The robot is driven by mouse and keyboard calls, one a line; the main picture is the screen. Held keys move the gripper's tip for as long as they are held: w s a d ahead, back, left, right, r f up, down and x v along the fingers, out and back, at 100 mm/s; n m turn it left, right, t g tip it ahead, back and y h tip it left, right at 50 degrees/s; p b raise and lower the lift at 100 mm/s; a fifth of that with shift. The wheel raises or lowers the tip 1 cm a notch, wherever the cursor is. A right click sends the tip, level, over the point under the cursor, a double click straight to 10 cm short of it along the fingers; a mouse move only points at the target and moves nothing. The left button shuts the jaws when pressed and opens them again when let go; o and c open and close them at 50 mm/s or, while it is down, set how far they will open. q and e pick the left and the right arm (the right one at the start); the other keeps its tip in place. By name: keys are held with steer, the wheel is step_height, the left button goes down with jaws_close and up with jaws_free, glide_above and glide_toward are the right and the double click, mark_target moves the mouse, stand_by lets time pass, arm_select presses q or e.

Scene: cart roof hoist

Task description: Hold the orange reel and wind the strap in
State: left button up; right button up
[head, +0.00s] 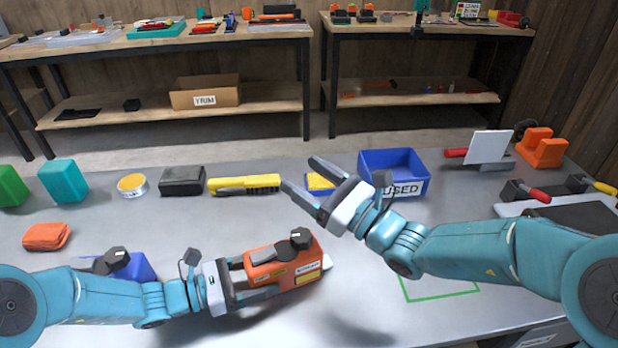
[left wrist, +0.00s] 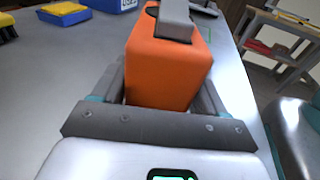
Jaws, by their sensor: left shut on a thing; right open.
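The orange reel (head: 287,272) is near the table's front middle, with a black knob and a grey lever on top and labels on its side. My left gripper (head: 262,277) is shut on its left end, one finger along each side. In the left wrist view, the orange reel (left wrist: 165,70) fills the space between the fingers, its grey lever on top. My right gripper (head: 300,171) is open and empty, above and behind the reel, apart from it. A small pale tip shows at the reel's right end; I cannot make out any strap.
A blue bin (head: 393,173) labelled USED, a yellow tool (head: 243,184), a black case (head: 182,181) and a yellow tin (head: 132,185) line the back of the table (head: 130,225). A folded orange cloth (head: 47,236) lies left. A green outline (head: 440,294) lies under my right arm.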

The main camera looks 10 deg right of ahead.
arm_select(q)
steer(key=o, duration=1.1)
steer(key=shift+r+p+v, duration=0.2)
steer(key=shift+p+v, duration=0.2)
steer(key=shift+v, duration=0.7)
steer(key=shift+r+p+v, duration=0.15)
steer(key=shift+p+v, duration=0.2)
steer(key=shift+v, duration=0.8)
steer(key=shift+r+p+v, duration=0.2)
steer(key=shift+p+v, duration=0.2)
steer(key=shift+v, duration=0.7)
steer(key=shift+s+a+r, duration=0.1)
steer(key=shift+s+a, duration=0.05)
steer(key=shift+a, duration=0.5)
